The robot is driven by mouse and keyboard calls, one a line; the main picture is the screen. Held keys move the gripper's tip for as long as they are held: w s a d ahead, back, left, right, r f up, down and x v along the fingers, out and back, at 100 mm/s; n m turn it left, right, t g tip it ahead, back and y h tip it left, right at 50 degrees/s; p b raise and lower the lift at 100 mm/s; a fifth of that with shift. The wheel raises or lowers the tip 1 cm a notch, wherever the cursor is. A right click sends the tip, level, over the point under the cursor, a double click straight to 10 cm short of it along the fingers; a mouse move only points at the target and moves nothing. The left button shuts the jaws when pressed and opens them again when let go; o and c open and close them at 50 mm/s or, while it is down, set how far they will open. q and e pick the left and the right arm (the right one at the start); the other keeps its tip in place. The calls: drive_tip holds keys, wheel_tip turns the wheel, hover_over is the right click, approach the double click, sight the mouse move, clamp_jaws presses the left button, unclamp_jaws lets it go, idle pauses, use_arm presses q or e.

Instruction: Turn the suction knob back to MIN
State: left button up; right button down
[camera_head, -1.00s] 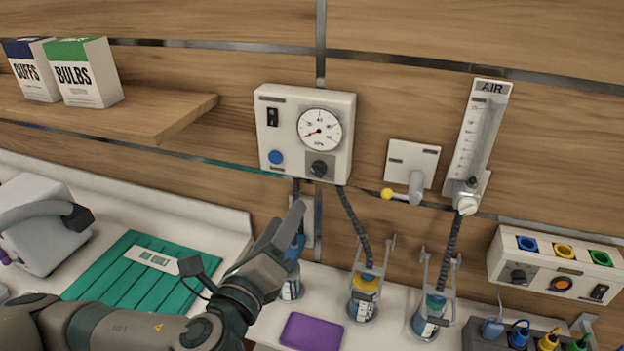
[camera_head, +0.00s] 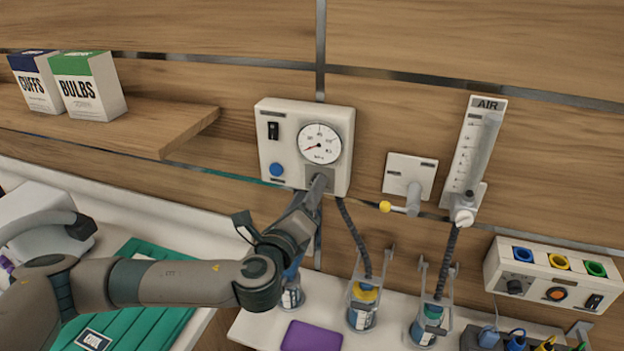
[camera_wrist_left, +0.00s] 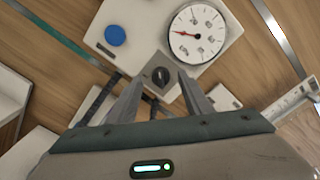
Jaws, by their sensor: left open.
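The suction unit (camera_head: 265,150) is a white wall box with a round gauge (camera_head: 319,144), a black rocker switch and a blue button. The dark suction knob (camera_wrist_left: 161,76) is below the gauge in the left wrist view, with a light pointer line on it. In the head view my gripper hides the knob. My left gripper (camera_head: 319,182) is at the knob's place at the front of the box. In the left wrist view its open fingers (camera_wrist_left: 160,88) lie either side of the knob, with gaps visible. The gauge needle points to the lower left. My right gripper is not in view.
A yellow-tipped wall valve (camera_head: 408,180) and an AIR flowmeter (camera_head: 472,160) are to the right. Jars (camera_head: 362,306) hang below with dark hoses. A shelf (camera_head: 150,128) with boxes is at the left. A purple pad (camera_head: 311,336) lies on the counter.

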use_arm(q)
drive_tip(key=shift+p+x, duration=0.4)
drive_tip(key=shift+x, duration=1)
drive_tip(key=shift+c, duration=0.4)
drive_tip(key=c, duration=1)
drive_tip(key=shift+f, duration=0.1)
drive_tip(key=n+b, duration=0.1)
drive_tip(key=n, duration=0.4)
drive_tip(key=n+b, duration=0.2)
drive_tip(key=n, duration=0.4)
drive_tip(key=f+n+b, duration=0.1)
drive_tip(key=n+b, duration=0.1)
drive_tip(key=n, duration=0.4)
